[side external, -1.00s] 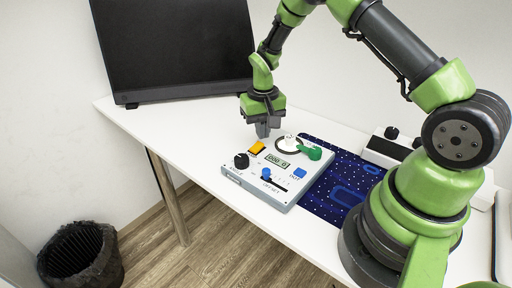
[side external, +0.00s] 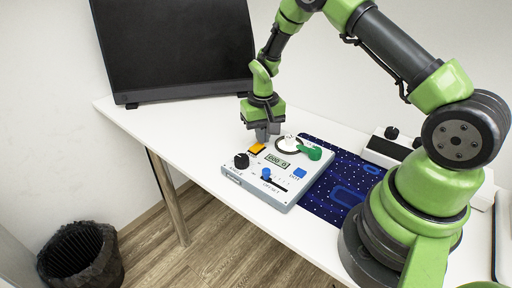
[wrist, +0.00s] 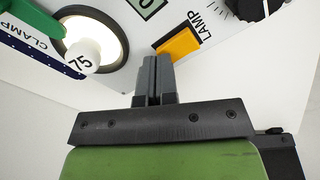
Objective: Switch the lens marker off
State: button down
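A pale control box, likely the lens marker (side external: 243,181), sits on the white table. Its orange-yellow switch (side external: 256,148) is at the back left; in the wrist view the orange switch (wrist: 178,43) lies near a LAMP label. I cannot tell which way it is set. A white part marked 75 (wrist: 83,55) stands on a bright pale disc with a dark ring. A green lever (side external: 310,152) lies beside it, near a CLAMP label. My gripper (side external: 265,138) points down just behind the switch. In the wrist view its fingers (wrist: 154,62) are together and empty, with tips close beside the switch.
The box also has a black knob (side external: 241,160), a display (side external: 278,161), a blue slider (side external: 266,173) and a blue button (side external: 299,173). A dark blue mat (side external: 322,200) lies to its right. A black monitor (side external: 175,45) stands behind left. The table's left part is clear.

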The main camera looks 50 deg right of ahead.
notch_tip(320, 180, up, 7)
dwell(0.9)
jog(key=s+a+r+t, duration=0.2)
jog(key=s+a+r, duration=0.1)
jog(key=r, duration=0.7)
jog(key=s+a+r+n+t+y, duration=0.1)
jog(key=s+a+r, duration=0.3)
jog(key=s, duration=0.4)
jog(key=s+a+r+n+t+y, duration=0.1)
jog(key=s+a+r+t, duration=0.2)
jog(key=s+r, duration=0.3)
jog(key=s+t, duration=0.1)
jog(key=s, duration=0.2)
jog(key=shift+s+a, duration=0.3)
jog(key=shift+a, duration=0.05)
jog(key=c, duration=1.8)
grip_release()
jog(key=shift+c, duration=0.2)
